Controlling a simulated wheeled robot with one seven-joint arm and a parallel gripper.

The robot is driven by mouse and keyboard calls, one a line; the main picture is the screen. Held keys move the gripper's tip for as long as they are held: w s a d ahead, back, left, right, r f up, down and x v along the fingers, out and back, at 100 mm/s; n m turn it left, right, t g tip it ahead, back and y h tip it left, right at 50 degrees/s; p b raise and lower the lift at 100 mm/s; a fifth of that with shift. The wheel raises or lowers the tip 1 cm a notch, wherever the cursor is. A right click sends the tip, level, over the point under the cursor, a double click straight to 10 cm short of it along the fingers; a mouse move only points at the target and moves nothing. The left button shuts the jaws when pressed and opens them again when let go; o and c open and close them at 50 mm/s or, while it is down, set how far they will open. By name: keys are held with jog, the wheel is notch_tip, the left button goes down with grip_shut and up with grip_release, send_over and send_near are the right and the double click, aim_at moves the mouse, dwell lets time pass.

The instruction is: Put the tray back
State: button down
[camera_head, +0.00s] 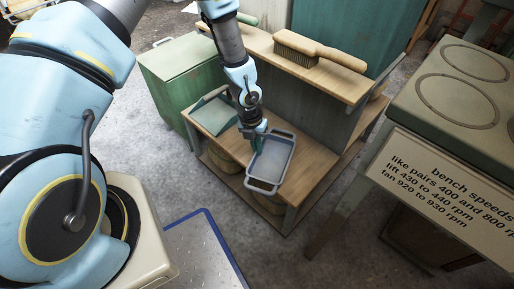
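The tray (271,164) is a grey-blue rectangular tray with raised walls and a loop handle at each short end. It is over the wooden bench top, near its front right corner; I cannot tell whether it rests on the wood or hangs just above it. My gripper (256,143) points down at the tray's left long wall, near the far end. Its fingertips are small and partly hidden, so I cannot tell whether they are closed on the wall.
A green angled holder (214,115) sits left on the bench top (208,133). A brush (318,52) lies on the raised back shelf (352,88). A green cabinet (178,80) stands left. A stand with a speed sign (445,185) stands right.

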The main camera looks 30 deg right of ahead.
jog(key=c, duration=1.1)
grip_release()
